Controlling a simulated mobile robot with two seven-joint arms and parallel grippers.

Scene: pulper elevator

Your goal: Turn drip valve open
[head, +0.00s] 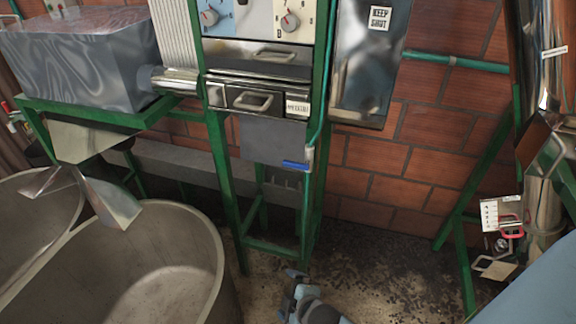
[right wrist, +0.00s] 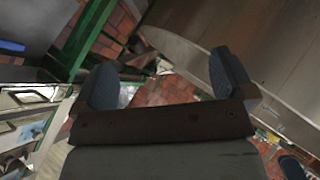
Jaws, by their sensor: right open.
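The drip valve appears to be the blue lever (head: 295,165) at the lower end of a thin green pipe (head: 322,105), on the front right of the green frame. The lever lies roughly level, pointing left from its grey body. A blue piece at the left edge of the right wrist view (right wrist: 12,46) looks like the same lever. My right gripper (head: 293,285) is low in the head view, below and apart from the lever. In the right wrist view its two dark pads (right wrist: 165,80) are spread with nothing held between them. My left gripper is not in view.
Drawers (head: 255,100) and dials (head: 288,21) sit above the lever, with a metal cabinet (head: 372,60) to the right. A large tub (head: 135,265) stands at the left. A red-handled fitting (head: 510,232) is at the right. Floor between the frames is clear.

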